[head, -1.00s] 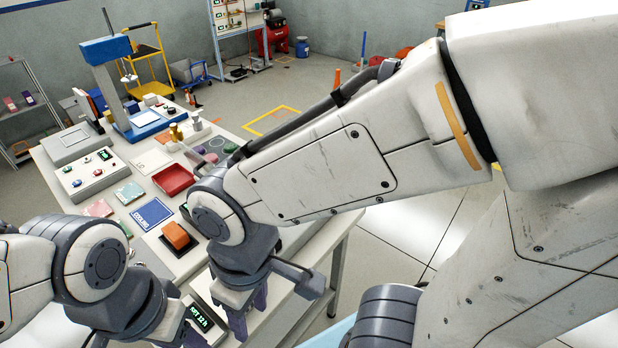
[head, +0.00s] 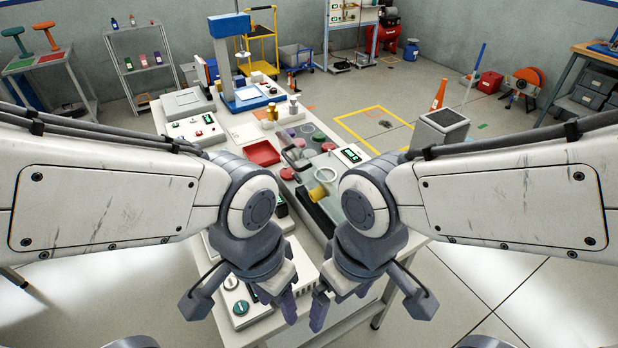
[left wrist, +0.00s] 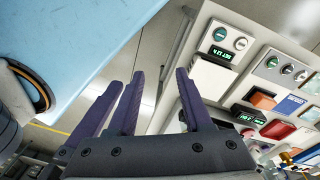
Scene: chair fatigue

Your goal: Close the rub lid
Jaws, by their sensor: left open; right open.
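A clear, greyish lid-like panel (head: 317,172) with a dark curved handle (head: 292,157) shows on the table in the head view, beyond my grippers. I take it for the rub lid. It looks raised and tilted, but its hinge and lower edge are unclear. A yellow cylinder (head: 318,192) is beside its near part. My left gripper (head: 277,306) and right gripper (head: 333,307) are side by side at the table's near end, open and empty, well short of the panel. The left wrist view shows my open left gripper (left wrist: 160,82) with nothing between its fingers.
A red tray (head: 262,153), a control box (head: 196,131) and a blue press frame (head: 232,60) stand farther along the table.

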